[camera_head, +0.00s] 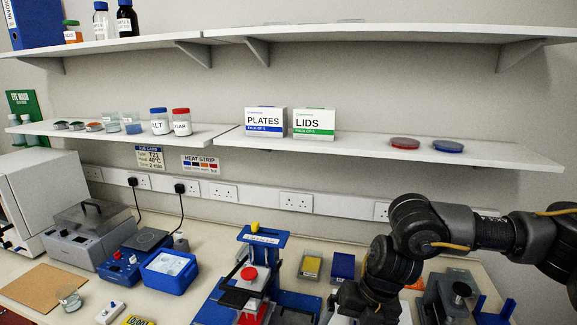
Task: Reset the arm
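My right arm comes in from the right, dark grey with a yellow cable, and bends down over the right part of the bench. Its gripper end (356,302) points down at the bottom edge of the view. Its fingertips do not show clearly, so I cannot tell if it is open or holds something. My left arm and gripper are not in view.
A blue stand (264,240) with a red knob is left of my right arm. A yellow-topped box (311,266) and a blue box (343,266) sit behind the gripper. A blue tub (170,285) is left. Shelves (360,146) hang above the bench.

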